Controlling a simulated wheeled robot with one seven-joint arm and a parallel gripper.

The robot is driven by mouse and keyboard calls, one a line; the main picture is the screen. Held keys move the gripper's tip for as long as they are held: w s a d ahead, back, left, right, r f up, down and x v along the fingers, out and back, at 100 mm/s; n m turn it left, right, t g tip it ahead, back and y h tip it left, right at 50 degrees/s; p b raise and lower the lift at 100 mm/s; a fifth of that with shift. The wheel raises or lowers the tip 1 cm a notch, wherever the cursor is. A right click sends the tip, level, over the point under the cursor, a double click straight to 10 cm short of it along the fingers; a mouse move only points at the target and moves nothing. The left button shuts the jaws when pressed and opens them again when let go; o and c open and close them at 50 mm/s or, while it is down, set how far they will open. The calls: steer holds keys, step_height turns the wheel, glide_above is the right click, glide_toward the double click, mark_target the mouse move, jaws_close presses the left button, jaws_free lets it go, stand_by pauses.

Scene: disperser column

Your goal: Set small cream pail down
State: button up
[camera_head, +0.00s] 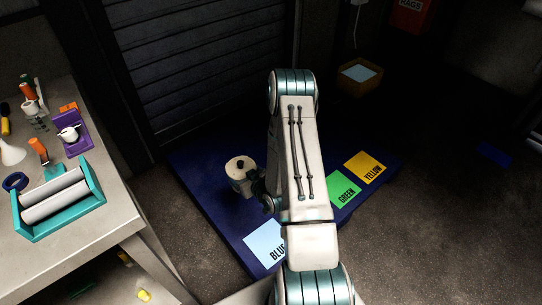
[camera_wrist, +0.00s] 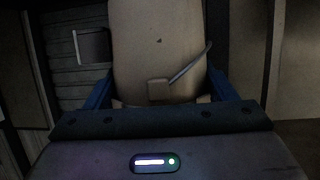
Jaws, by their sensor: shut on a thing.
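The small cream pail (camera_head: 240,176) is upright, with a dark knob on its pale lid, above or on the dark blue mat (camera_head: 196,170). I cannot tell whether its base touches the mat. My gripper (camera_head: 260,188) is at the pail's right side, partly hidden by my arm. In the wrist view the pail (camera_wrist: 158,40) fills the middle, with a grey wire handle end on its front. The blue fingers of my gripper (camera_wrist: 158,92) are on both sides of it, shut on it. The pail's bottom is hidden there.
The mat bears a pale blue label reading BLUE (camera_head: 264,246), a green label (camera_head: 344,190) and a yellow label (camera_head: 366,167). A workbench (camera_head: 95,220) with tools stands at the left. A shutter (camera_head: 200,60) is behind the mat.

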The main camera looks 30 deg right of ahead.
steer(key=s+d+f+y+b, duration=0.1)
steer(key=s+d+f+b, duration=0.15)
steer(key=f+b, duration=1.05)
steer(key=shift+n, duration=0.3)
steer(key=shift+w+d+f+b, duration=0.45)
steer(key=shift+w+f+b, duration=0.45)
steer(key=shift+w+f, duration=1.15)
steer(key=shift+w+d+f+b, duration=0.4)
steer(key=shift+w+f+b, duration=0.45)
steer(key=shift+w+f, duration=1.2)
steer(key=shift+w+d+f+b, duration=0.45)
steer(key=shift+w+f+b, duration=0.45)
steer(key=shift+w+f, duration=1.15)
steer(key=shift+s+f, duration=0.4)
steer(key=shift+f, duration=0.1)
steer(key=o, duration=1.3)
steer(key=shift+f, duration=0.1)
